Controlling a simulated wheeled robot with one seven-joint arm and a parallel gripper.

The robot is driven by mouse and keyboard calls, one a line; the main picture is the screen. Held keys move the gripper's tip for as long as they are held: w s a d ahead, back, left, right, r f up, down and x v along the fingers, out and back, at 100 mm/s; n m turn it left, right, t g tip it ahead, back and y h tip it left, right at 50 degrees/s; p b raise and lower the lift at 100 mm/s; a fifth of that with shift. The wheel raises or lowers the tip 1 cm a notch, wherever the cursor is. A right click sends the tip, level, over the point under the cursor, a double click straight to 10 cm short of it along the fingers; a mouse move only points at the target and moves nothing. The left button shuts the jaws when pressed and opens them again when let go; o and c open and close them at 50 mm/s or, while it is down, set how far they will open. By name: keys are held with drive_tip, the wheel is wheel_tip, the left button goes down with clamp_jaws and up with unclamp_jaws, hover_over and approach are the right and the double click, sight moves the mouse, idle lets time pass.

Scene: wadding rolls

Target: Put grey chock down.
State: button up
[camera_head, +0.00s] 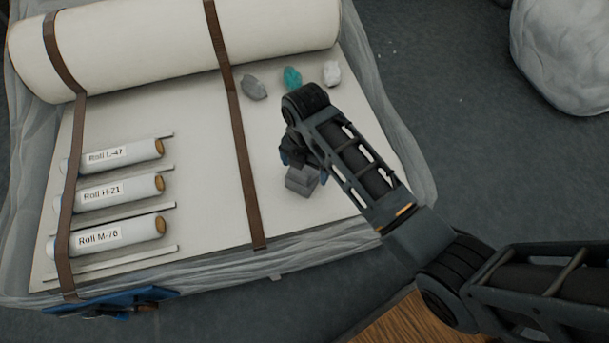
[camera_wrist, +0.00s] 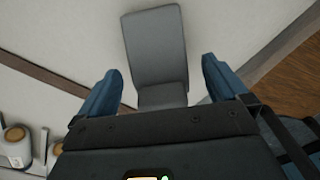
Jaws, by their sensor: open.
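The grey chock (camera_head: 300,181) rests on the white board (camera_head: 200,170), right of the right-hand brown strap. In the wrist view the chock (camera_wrist: 155,48) is a grey block with a sloped face, lying just ahead of and between my fingers. My gripper (camera_wrist: 157,85) is open, its two blue fingers apart on either side of the chock's near end, with a visible gap at each side. In the head view my gripper (camera_head: 297,160) is right above the chock and partly hidden by my arm.
Three labelled rolls, Roll L-47 (camera_head: 110,155), Roll H-21 (camera_head: 105,192) and Roll M-76 (camera_head: 105,236), lie at left. A large white roll (camera_head: 160,50) spans the back. Grey (camera_head: 253,87), teal (camera_head: 292,77) and white (camera_head: 332,73) lumps lie behind my gripper. Brown straps (camera_head: 238,150) cross the board.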

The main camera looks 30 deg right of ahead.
wheel_tip(320, 180, down, 4)
drive_tip(key=shift+a+b, duration=0.15)
drive_tip(key=shift+b, duration=0.45)
drive_tip(key=shift+r, duration=0.1)
drive_tip(key=c, duration=1.4)
drive_tip(key=shift+w+r+p, duration=0.1)
drive_tip(key=shift+r+p, duration=1)
drive_tip(key=shift+r, duration=1.3)
drive_tip(key=s+r+p, duration=0.3)
drive_tip(key=s+r, duration=0.3)
drive_tip(key=s, duration=0.6)
drive_tip(key=w+r+m+p, duration=0.3)
drive_tip(key=w+m, duration=0.1)
drive_tip(key=m, duration=0.3)
drive_tip(key=w+r+m+p, duration=0.4)
drive_tip(key=m, duration=0.4)
drive_tip(key=w+r+m+p, duration=0.4)
drive_tip(key=m, duration=0.4)
drive_tip(key=shift+r, duration=0.2)
